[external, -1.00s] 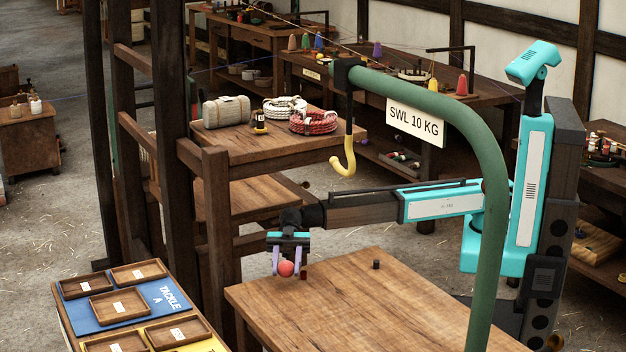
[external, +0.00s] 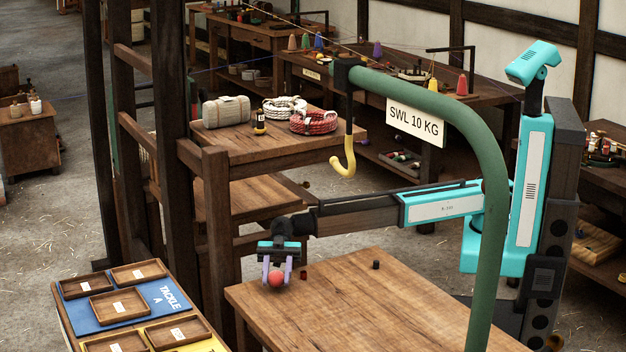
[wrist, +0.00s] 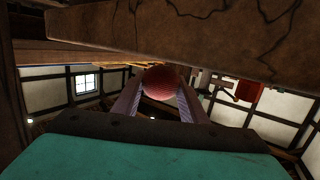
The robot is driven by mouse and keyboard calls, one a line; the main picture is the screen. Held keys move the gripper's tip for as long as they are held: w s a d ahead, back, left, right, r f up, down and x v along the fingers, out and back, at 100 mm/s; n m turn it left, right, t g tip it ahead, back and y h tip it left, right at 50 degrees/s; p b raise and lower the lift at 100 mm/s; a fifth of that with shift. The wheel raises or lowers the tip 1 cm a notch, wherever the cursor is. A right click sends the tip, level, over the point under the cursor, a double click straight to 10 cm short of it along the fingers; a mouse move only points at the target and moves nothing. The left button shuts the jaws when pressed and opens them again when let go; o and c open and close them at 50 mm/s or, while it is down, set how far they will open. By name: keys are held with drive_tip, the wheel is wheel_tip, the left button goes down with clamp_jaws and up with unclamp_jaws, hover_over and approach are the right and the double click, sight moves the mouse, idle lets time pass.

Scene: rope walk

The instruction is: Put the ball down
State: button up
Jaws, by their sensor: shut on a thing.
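The red ball (external: 276,280) is between the two purple fingers of my gripper (external: 276,277), which is shut on it. In the external view the gripper points down at the far left part of the wooden table (external: 370,310), and the ball is low over or at the tabletop. I cannot tell whether the ball touches the wood. In the wrist view the ball (wrist: 163,82) sits between the fingertips (wrist: 160,92), with a wooden surface close across the top of the picture.
A small dark red cylinder (external: 304,275) stands just right of the ball, and a black one (external: 376,265) farther right. A yellow hook (external: 345,160) hangs above the arm from a green davit (external: 470,140). Labelled trays (external: 115,305) lie at the lower left. The table's front is clear.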

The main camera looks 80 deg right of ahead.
drive_tip(key=shift+f, duration=0.65)
drive_tip(key=shift+f, duration=0.15)
drive_tip(key=o, duration=1.1)
drive_tip(key=shift+r, duration=0.2)
drive_tip(key=v, duration=1.2)
drive_tip(key=shift+f, duration=0.1)
